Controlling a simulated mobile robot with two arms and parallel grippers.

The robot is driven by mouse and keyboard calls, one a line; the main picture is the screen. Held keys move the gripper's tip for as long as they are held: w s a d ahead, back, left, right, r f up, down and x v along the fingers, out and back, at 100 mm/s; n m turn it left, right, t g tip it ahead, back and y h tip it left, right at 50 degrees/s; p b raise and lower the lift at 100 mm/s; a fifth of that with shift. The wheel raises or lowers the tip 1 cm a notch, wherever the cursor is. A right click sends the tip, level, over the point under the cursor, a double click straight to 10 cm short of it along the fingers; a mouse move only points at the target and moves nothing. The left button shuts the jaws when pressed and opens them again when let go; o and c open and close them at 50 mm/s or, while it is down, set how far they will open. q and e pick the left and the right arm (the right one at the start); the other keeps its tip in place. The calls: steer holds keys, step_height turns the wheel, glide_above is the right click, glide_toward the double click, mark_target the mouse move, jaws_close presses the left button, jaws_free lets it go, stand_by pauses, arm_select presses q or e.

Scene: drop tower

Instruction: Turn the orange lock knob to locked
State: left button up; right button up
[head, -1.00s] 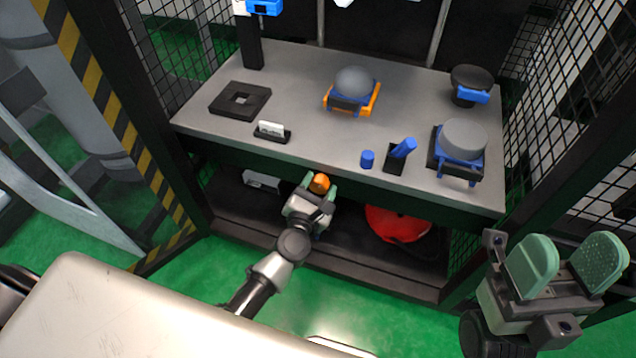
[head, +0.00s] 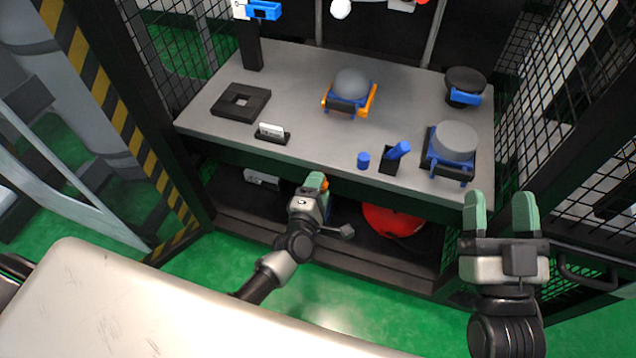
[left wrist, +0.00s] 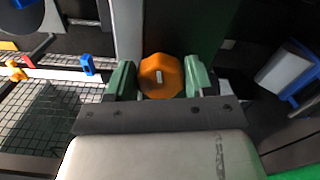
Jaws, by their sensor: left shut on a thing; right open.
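The orange lock knob (left wrist: 161,77) sits between the two green fingers of my left gripper (left wrist: 161,82) in the left wrist view. It is octagonal, with a short pale mark on its face. In the head view only a small orange edge of the knob (head: 326,184) shows beside my left gripper (head: 316,182), at the front below the worktop. My left gripper is shut on the knob. My right gripper (head: 502,212) is open and empty at the right, in front of the bench. Whether the knob stands at locked cannot be read from these views.
The grey worktop (head: 310,75) carries a black square block (head: 240,101), a grey dome on an orange and blue stand (head: 351,84), and a small blue cylinder (head: 363,160). A red object (head: 395,220) lies on the shelf below. Mesh panels (head: 545,140) stand at the right.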

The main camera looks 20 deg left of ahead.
arm_select(q)
steer(key=shift+f+m+p, duration=0.1)
steer(key=shift+m+p, duration=0.35)
steer(key=shift+m, duration=0.85)
arm_select(e)
steer(key=shift+w+d+f+g+h, duration=0.1)
steer(key=shift+w+f+g+h, duration=0.2)
steer(key=shift+f+g, duration=0.55)
steer(key=shift+w+d+f+g+h, duration=0.1)
steer(key=shift+f+g+h, duration=0.3)
steer(key=shift+f+g, duration=0.45)
steer(key=shift+f, duration=0.1)
arm_select(q)
steer(key=o, duration=0.9)
steer(key=s+p, duration=0.2)
steer(key=s, duration=0.9)
steer(key=shift+a, duration=0.15)
arm_select(e)
step_height(320, 180, down, 6)
steer(key=s+d+g+h, duration=0.1)
steer(key=s+g, duration=0.1)
steer(key=g, duration=0.3)
steer(key=shift+d+f+g+h, duration=0.25)
steer(key=shift+d+g+h, duration=0.05)
steer(key=shift+d+h, duration=0.1)
